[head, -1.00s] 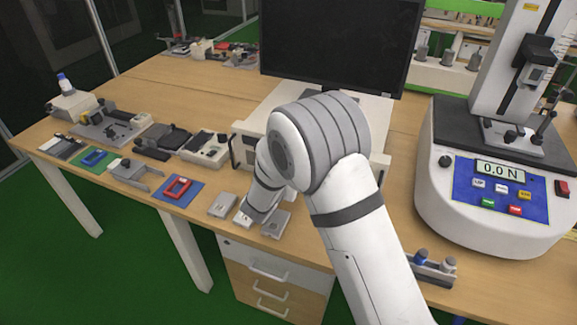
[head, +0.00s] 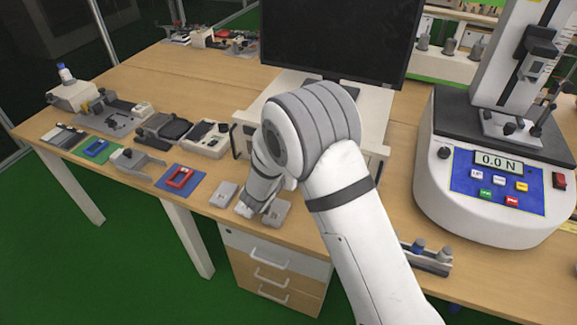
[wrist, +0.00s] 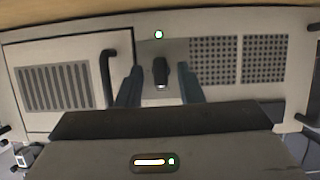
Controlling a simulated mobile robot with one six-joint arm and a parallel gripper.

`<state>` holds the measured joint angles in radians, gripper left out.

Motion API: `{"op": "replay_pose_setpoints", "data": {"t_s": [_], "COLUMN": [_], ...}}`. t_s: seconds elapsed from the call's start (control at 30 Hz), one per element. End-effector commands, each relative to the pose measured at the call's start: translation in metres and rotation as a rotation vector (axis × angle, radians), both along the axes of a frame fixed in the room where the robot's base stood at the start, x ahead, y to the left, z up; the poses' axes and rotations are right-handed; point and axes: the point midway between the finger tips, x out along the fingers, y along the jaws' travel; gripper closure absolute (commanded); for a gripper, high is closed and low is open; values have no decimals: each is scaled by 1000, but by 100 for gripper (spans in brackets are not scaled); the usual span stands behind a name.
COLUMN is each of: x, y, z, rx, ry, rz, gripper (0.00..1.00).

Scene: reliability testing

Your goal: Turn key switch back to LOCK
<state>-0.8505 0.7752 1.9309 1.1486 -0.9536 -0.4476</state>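The key switch (wrist: 160,72) is a small dark knob on a grey patch of a pale equipment front panel, near the middle of the wrist view. It points up and down, with a bright spot at its lower end. No LOCK marking is legible. My gripper (wrist: 159,76) is open, with one blue-grey finger on each side of the switch and visible gaps between. Whether the fingertips reach past the knob is unclear. In the head view my arm hides the switch; the pale instrument box (head: 372,110) under the monitor is partly covered.
A black monitor (head: 340,40) stands on the box. A force tester (head: 495,170) is right; small fixtures (head: 180,177) line the left bench.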

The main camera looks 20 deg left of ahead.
Motion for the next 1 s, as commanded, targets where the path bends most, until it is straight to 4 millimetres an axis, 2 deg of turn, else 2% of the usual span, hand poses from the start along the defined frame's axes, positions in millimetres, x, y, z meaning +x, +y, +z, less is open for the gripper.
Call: {"op": "replay_pose_setpoints", "data": {"t_s": [0.27, 0.37, 0.7, 0.83, 1.0], "x": [-2, -10, -61, -70, -72], "y": [1, 2, 7, 6, 6], "z": [2, 5, 26, 29, 30], "rx": [2, 1, 2, 0, 0], "ry": [-1, -1, -1, -1, -1], "rz": [1, 4, 2, 1, 0], "gripper": [65, 65, 65, 65, 65]}}
